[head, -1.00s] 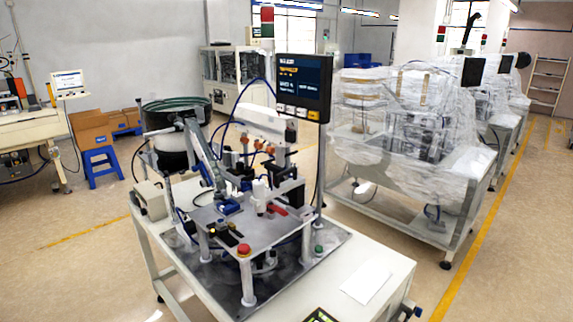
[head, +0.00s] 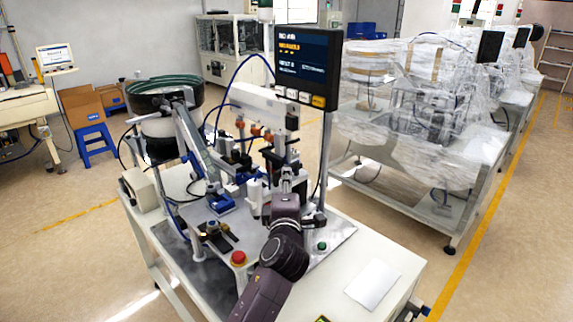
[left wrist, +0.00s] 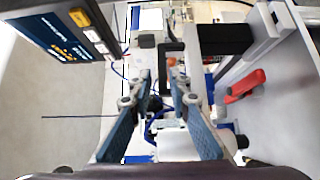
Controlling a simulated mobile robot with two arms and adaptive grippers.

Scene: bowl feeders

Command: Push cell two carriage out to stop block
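My left gripper (head: 288,168) reaches over the bench cell in the head view, close in front of the upright slide parts. In the left wrist view its two blue-padded fingers (left wrist: 164,82) are apart with nothing clearly held between them. A black U-shaped handle (left wrist: 170,50) stands just beyond the fingertips, perhaps on the carriage; I cannot tell whether they touch. A red lever (left wrist: 245,86) is to the right of the fingers. I cannot identify the stop block with certainty. My right gripper is not in view.
A monitor (head: 303,65) on a post stands close behind the arm. A bowl feeder (head: 165,95) is at the back left of the bench. A red button (head: 239,258) and a green button (head: 322,246) are near the front. A white sheet (head: 373,283) lies on the clear right corner.

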